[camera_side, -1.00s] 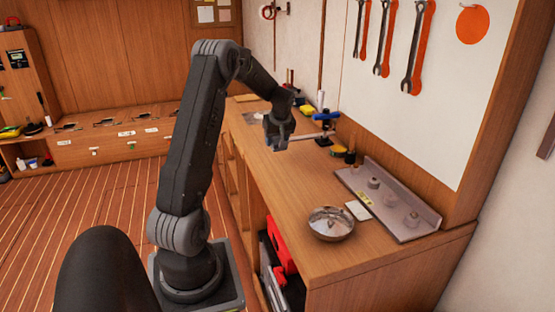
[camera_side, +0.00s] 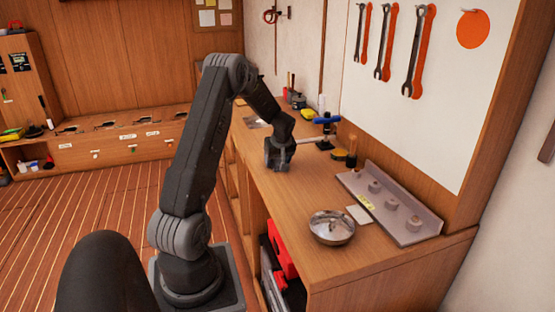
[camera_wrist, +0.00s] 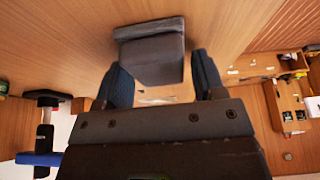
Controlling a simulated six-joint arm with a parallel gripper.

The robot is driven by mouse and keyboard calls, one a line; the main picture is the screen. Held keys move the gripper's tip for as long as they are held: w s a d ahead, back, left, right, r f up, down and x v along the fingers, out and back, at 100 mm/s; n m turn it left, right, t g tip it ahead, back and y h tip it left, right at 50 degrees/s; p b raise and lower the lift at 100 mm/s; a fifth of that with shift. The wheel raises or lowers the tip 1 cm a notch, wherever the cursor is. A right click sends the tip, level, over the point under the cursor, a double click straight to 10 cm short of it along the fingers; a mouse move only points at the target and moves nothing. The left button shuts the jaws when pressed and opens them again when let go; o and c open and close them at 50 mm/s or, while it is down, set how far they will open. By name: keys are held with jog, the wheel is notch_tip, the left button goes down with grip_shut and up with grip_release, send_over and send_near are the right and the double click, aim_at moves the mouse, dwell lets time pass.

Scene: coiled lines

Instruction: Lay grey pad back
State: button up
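My gripper (camera_side: 279,165) is low over the wooden counter in the side view, in front of the blue-handled tool. In the wrist view, a dark grey block-like piece with a wider flat slab at its far end, the grey pad (camera_wrist: 152,58), sits between the two fingers of my gripper (camera_wrist: 160,72). My gripper hides the pad in the side view.
A shiny metal bowl (camera_side: 332,228) stands at the counter's near end, beside a small white card (camera_side: 358,215) and a grey metal bracket (camera_side: 395,205) with round knobs. The blue-handled tool (camera_side: 325,120) stands behind my gripper. The counter (camera_side: 290,195) between gripper and bowl is clear.

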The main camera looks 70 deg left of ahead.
jog(key=shift+o, duration=0.9)
jog(key=shift+r, duration=0.15)
jog(key=v, duration=1.2)
jog(key=w+d+r+m+t+h, duration=0.1)
jog(key=d+r+m, duration=0.3)
jog(key=d, duration=0.6)
jog(key=d+r+m+t, duration=0.2)
jog(key=d+r+m, duration=0.15)
jog(key=d, duration=0.75)
jog(key=s+d+m+t+h, duration=0.1)
jog(key=s+d+m, duration=0.4)
jog(key=d, duration=0.5)
jog(key=s+d+m+t+h, duration=0.1)
jog(key=s+d+m+h, duration=0.1)
jog(key=s+d+m, duration=0.3)
jog(key=s+d, duration=0.2)
jog(key=d, duration=0.2)
jog(key=shift+s+d+r+t+h, duration=0.25)
jog(key=shift+s+d+t+h, duration=0.05)
jog(key=shift+s+d, duration=0.1)
